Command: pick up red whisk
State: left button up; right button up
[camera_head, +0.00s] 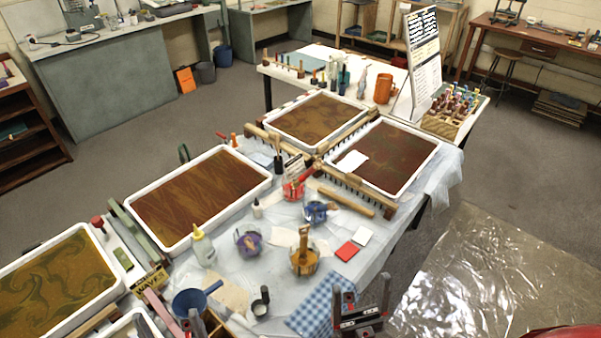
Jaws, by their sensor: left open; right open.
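A red whisk (307,176) appears to lean in a clear cup of red paint (292,192) in the middle of the covered table; its lower end is hidden in the cup. My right gripper (361,312) is open and empty at the bottom, above the table's front edge near the blue checked cloth, well short of the cup.
Cups of blue (318,213), purple (248,243) and orange (303,262) paint stand around the red cup. A wooden rake (343,184) lies behind it. Marbling trays (200,190) fill the left and back. A checked cloth (313,311) lies in front; plastic sheeting (500,270) covers the floor at right.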

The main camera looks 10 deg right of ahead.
aim_at(313, 169)
jog(key=u, duration=1.4)
jog(key=k+z, duration=0.15)
jog(key=z, duration=0.25)
jog(key=k+l+z, duration=0.1)
jog(key=z, duration=1.15)
jog(key=i+l+z, duration=0.2)
jog(key=i, duration=0.25)
jog(key=i+l+z, duration=0.15)
jog(key=i, duration=0.35)
